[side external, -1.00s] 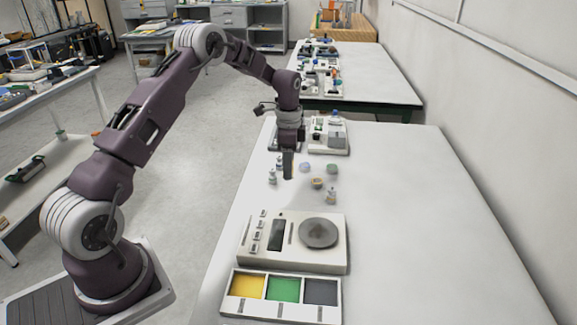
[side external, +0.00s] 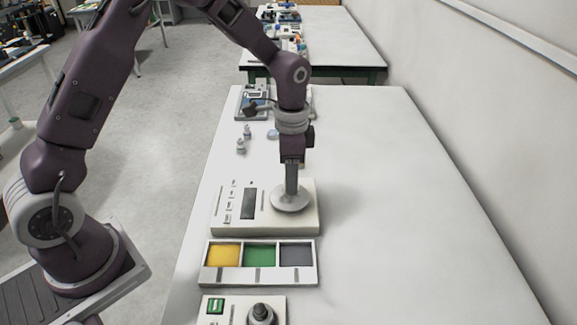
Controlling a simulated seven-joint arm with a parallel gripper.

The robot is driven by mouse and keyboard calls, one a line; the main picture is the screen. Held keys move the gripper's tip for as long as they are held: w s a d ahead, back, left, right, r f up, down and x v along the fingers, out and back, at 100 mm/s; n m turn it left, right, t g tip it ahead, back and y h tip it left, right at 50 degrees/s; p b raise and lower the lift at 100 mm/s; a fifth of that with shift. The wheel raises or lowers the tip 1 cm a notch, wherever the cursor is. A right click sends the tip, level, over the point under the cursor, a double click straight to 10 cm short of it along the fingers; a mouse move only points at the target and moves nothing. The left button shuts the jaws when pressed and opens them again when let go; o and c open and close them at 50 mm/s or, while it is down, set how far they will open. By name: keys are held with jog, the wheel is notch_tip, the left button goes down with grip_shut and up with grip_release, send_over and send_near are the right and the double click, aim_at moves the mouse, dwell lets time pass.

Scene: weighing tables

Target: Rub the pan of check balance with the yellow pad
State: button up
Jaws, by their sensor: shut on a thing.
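A white balance (side external: 228,222) with a dark display and a round grey pan (side external: 291,204) stands on the near part of the table. No label tells me whether it is the check balance. My gripper (side external: 291,188) points straight down over this pan, its tip at or just above it; I cannot tell whether it touches. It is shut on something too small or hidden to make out. A tray (side external: 258,283) in front of the balance has yellow, green and dark grey compartments. Yellow (side external: 223,255) fills the left one; I cannot tell whether it is a loose pad.
A device with a dark knob (side external: 262,313) and green display stands at the near edge. Small pieces (side external: 241,146) stand behind the balance, some hidden by my arm. Another device (side external: 252,102) is further back. The table's right side (side external: 400,210) is clear.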

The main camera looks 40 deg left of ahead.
aim_at(291, 206)
jog(key=shift+f, duration=3.7)
jog(key=shift+c, duration=0.4)
jog(key=shift+w+a, duration=0.9)
jog(key=shift+w, duration=0.05)
grip_shut()
jog(key=shift+w+a, duration=1.6)
jog(key=shift+s+d+r, duration=0.15)
jog(key=shift+s+d, duration=2)
jog(key=shift+s+d+f, duration=0.2)
jog(key=shift+s+d, duration=0.1)
jog(key=shift+s, duration=0.3)
jog(key=shift+w+a+r, duration=0.1)
jog(key=shift+w+a, duration=2.35)
jog(key=shift+a, duration=0.1)
jog(key=shift+s+d, duration=0.6)
jog(key=shift+d, duration=0.05)
jog(key=shift+s+d+r, duration=0.15)
jog(key=shift+s+d, duration=0.65)
jog(key=shift+s+d+f, duration=0.2)
jog(key=shift+s+d, duration=0.65)
jog(key=shift+s+d+r, duration=0.15)
jog(key=shift+s+d, duration=0.05)
jog(key=shift+r, duration=4.05)
